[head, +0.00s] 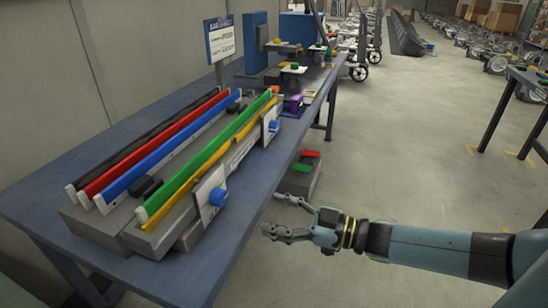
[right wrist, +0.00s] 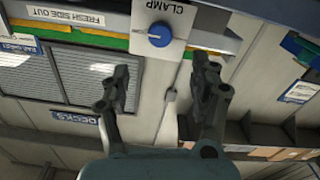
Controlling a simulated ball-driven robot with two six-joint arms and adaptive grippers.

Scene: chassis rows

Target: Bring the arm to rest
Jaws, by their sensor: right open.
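My right gripper (head: 283,217) is open and empty in the head view, out beyond the right edge of the blue workbench. Its arm comes in from the right. In the right wrist view its two fingers (right wrist: 158,92) stand well apart with nothing between them. A white plate marked CLAMP with a blue knob (right wrist: 160,34) shows beyond the fingers, apart from them. In the head view the near blue knob (head: 218,197) sits on the bench fixture, left of the gripper. My left gripper is not in view.
The blue workbench (head: 60,190) carries a fixture with black, red, blue, green and yellow strips (head: 200,165). A grey box with red and green pieces (head: 300,180) stands low beside the bench. A dark table (head: 520,85) is at the far right. The floor between is clear.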

